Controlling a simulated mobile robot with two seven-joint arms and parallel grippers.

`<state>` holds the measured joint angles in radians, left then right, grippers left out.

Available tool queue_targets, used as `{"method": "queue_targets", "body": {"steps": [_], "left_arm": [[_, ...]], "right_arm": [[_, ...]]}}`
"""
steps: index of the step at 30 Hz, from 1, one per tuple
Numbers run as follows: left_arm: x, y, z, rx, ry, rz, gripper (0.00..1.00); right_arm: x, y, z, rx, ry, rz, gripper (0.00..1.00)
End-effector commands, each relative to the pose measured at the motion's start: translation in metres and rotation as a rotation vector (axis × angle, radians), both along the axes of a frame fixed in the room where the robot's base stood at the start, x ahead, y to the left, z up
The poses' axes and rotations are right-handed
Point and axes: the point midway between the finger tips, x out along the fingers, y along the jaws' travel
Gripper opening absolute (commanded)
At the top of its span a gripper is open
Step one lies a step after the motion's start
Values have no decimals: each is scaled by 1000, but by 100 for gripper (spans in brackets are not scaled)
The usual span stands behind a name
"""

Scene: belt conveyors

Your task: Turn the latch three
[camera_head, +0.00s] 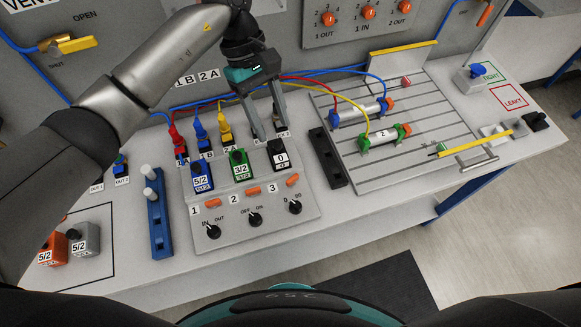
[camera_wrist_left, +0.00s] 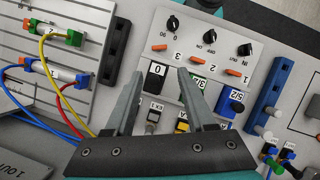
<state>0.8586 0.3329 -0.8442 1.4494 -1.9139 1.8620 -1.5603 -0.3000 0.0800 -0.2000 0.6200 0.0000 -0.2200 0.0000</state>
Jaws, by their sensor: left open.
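Latch three is a small orange lever (camera_head: 292,180) beside the label 3, at the right end of a row of three latches on the sloped grey panel (camera_head: 310,208). It lies in front of the black block marked 0 (camera_head: 280,158). In the left wrist view latch three (camera_wrist_left: 160,47) is unobstructed, just beyond the black block (camera_wrist_left: 156,75). My left gripper (camera_head: 272,132) is open and empty, pointing down behind the black block. In the left wrist view its fingertips (camera_wrist_left: 160,73) appear on either side of that block; I cannot tell whether they touch it.
Latch two (camera_head: 253,190) and latch one (camera_head: 213,203) are to the left, with black knobs (camera_head: 255,219) below. Blue (camera_head: 202,176) and green (camera_head: 240,165) blocks stand beside the black one. Hoses and plugs (camera_head: 224,130) crowd behind. A black rail (camera_head: 327,158) is at the right.

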Motion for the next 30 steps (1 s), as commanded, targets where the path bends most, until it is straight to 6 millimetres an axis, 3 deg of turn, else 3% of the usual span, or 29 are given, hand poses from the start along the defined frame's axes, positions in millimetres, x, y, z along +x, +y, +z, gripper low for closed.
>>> {"method": "queue_targets", "body": {"steps": [18,24,30], "left_arm": [[-37,-32,-112,-6,5,2,55],[-41,-36,-128,-6,2,2,55],[-42,-37,-131,-5,1,2,55]], "right_arm": [[0,0,12,0,0,0,72],[0,0,12,0,0,0,72],[0,0,12,0,0,0,72]]}}
